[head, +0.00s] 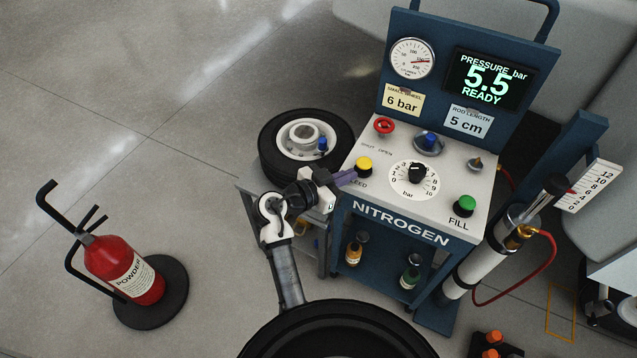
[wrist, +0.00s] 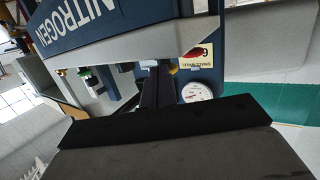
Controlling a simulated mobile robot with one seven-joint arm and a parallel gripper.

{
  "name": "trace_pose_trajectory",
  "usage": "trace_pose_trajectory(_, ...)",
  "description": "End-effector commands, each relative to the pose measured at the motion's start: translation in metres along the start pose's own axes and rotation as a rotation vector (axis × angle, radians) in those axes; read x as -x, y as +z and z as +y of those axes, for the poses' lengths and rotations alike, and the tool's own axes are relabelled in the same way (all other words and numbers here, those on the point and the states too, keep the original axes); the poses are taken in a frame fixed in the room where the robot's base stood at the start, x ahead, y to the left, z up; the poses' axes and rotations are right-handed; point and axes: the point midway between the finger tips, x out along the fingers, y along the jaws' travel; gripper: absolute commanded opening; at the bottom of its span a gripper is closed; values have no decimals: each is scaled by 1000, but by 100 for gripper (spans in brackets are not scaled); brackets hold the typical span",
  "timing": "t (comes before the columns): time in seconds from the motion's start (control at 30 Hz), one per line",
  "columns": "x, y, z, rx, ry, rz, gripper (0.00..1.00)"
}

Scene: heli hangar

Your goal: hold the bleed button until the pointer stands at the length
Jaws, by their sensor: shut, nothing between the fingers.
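The yellow bleed button (head: 364,165) stands on the left of the sloping white panel; the label below it is partly covered. My gripper (head: 350,177) is shut and empty, its fingertips just left of and below the button. I cannot tell whether they touch it. In the wrist view the shut fingers (wrist: 158,88) point at the panel edge, and a bit of yellow (wrist: 173,68) shows beside their tips. The rod-length card (head: 468,121) reads 5 cm. The white scale (head: 594,187) beside the strut (head: 497,246) has a small red pointer (head: 572,190); its exact reading is too small to tell.
The display (head: 488,80) reads 5.5 bar, READY. A dial knob (head: 415,174), green FILL button (head: 465,204) and red knob (head: 384,125) share the panel. A wheel (head: 301,141) lies behind my gripper. A fire extinguisher (head: 126,269) stands on open floor at left.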

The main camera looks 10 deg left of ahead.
Motion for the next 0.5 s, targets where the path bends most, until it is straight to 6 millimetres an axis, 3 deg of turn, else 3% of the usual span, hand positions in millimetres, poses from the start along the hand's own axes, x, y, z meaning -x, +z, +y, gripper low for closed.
trace_pose_trajectory(0.3,77,-5,-3,-13,-14,14,0)
trace_pose_trajectory(0.5,110,-8,-2,-15,-15,18,0)
